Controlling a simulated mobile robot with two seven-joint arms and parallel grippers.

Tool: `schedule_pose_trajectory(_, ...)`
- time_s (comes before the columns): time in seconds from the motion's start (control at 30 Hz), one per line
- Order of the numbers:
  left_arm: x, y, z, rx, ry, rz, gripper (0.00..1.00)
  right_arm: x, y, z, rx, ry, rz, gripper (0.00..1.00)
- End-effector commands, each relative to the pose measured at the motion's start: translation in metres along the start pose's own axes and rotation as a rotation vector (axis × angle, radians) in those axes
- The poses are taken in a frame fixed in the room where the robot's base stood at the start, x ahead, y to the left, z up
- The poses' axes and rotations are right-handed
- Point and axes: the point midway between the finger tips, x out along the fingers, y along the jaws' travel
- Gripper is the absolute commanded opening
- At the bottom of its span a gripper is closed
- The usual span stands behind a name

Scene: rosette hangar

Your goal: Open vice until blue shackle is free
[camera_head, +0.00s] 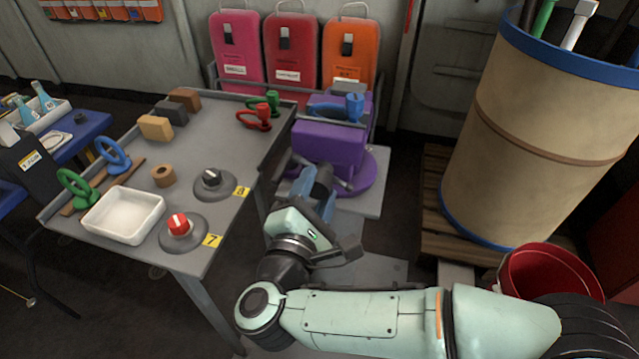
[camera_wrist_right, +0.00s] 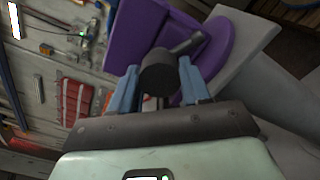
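The purple vice (camera_head: 326,140) stands on a grey plate beside the table. My right gripper (camera_head: 316,186) is at the vice's front. In the right wrist view my right gripper (camera_wrist_right: 158,85) has its blue fingers on either side of the dark round screw hub (camera_wrist_right: 158,72), with the handle bar (camera_wrist_right: 187,44) sticking out to the upper right. I cannot tell whether the fingers press on the hub. My left gripper is not in view.
The grey table (camera_head: 215,130) at left holds a white tray (camera_head: 123,214), two knobs, wooden blocks and red, green and blue shackles. A large drum (camera_head: 540,140) on a pallet and a red bucket (camera_head: 548,275) stand at right. Three coloured cases (camera_head: 291,50) stand behind.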

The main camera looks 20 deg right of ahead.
Motion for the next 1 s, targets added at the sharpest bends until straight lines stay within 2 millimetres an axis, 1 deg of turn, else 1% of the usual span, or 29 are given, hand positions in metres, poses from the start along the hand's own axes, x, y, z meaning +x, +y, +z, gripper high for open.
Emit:
schedule_pose_trajectory(0.1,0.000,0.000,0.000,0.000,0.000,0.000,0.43,0.000,0.000,0.000,-0.011,0.000,0.001,0.00)
schedule_pose_trajectory(0.17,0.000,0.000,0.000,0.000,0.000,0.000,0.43,0.000,0.000,0.000,-0.051,0.000,0.001,0.00)
schedule_pose_trajectory(0.27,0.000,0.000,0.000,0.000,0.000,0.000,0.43,0.000,0.000,0.000,-0.185,-0.001,0.000,0.00)
schedule_pose_trajectory(0.6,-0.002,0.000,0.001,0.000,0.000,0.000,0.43,-0.002,0.001,0.001,-0.722,-0.001,0.001,0.00)
schedule_pose_trajectory(0.83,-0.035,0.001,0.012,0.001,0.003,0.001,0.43,-0.004,0.004,0.003,-1.154,0.001,0.002,0.01)
schedule_pose_trajectory(0.9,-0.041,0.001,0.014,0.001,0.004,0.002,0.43,-0.003,0.004,0.003,-1.241,0.000,0.002,0.01)
schedule_pose_trajectory(1.0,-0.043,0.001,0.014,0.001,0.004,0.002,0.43,-0.003,0.002,0.002,-1.299,-0.001,0.002,0.01)
